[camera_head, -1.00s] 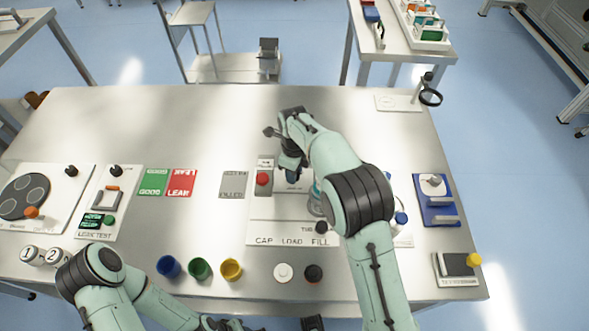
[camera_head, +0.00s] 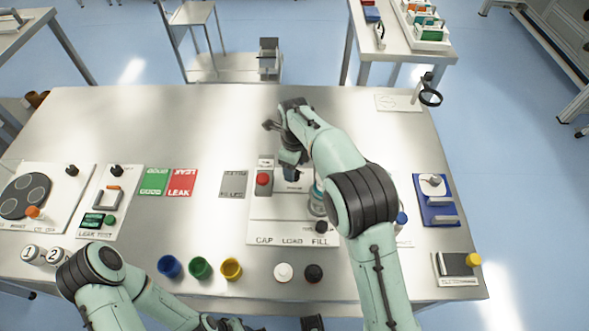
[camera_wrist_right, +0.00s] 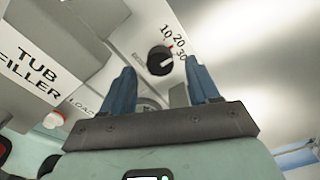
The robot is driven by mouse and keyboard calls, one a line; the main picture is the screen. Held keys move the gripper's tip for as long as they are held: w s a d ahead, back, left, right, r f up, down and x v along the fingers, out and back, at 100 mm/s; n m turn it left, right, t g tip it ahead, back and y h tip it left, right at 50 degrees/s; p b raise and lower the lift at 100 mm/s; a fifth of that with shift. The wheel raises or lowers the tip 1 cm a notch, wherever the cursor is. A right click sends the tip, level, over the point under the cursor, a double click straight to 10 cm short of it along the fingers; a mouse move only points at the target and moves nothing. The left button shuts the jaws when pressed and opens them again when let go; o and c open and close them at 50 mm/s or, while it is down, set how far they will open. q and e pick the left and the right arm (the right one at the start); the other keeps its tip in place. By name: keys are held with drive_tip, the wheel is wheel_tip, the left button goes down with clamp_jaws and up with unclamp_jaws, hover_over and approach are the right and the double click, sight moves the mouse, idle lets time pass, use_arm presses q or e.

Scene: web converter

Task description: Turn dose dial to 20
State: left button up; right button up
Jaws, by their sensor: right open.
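The dose dial (camera_wrist_right: 160,60) is a round black knob on a white panel in the right wrist view, with 10, 20 and 30 printed beside it. A pale mark on the knob points right, toward the 30 side; its exact setting is hard to read. My right gripper (camera_wrist_right: 160,65) is open, its two blue fingers on either side of the dial in that view, with no visible contact. In the head view my right gripper (camera_head: 290,168) is above the back of the tub filler (camera_head: 265,206), and the dial is hidden. My left arm is folded at bottom left, its gripper barely visible.
A red button (camera_head: 263,179) stands just left of my right gripper, and a small black knob (camera_head: 322,227) is at the filler's front. Blue, green and yellow cups (camera_head: 200,267) line the table's front. The table behind the filler is clear.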

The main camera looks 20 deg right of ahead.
use_arm(q)
drive_tip(key=shift+w+r+p, duration=0.3)
drive_tip(key=shift+r+p, duration=0.1)
drive_tip(key=shift+r, duration=0.1)
drive_tip(key=shift+w+r+p, duration=0.25)
drive_tip(key=shift+r+p, duration=0.15)
drive_tip(key=shift+r, duration=0.1)
use_arm(e)
wheel_tip(320, 180, up, 11)
use_arm(q)
drive_tip(key=shift+s, duration=0.1)
use_arm(e)
drive_tip(key=shift+f, duration=0.1)
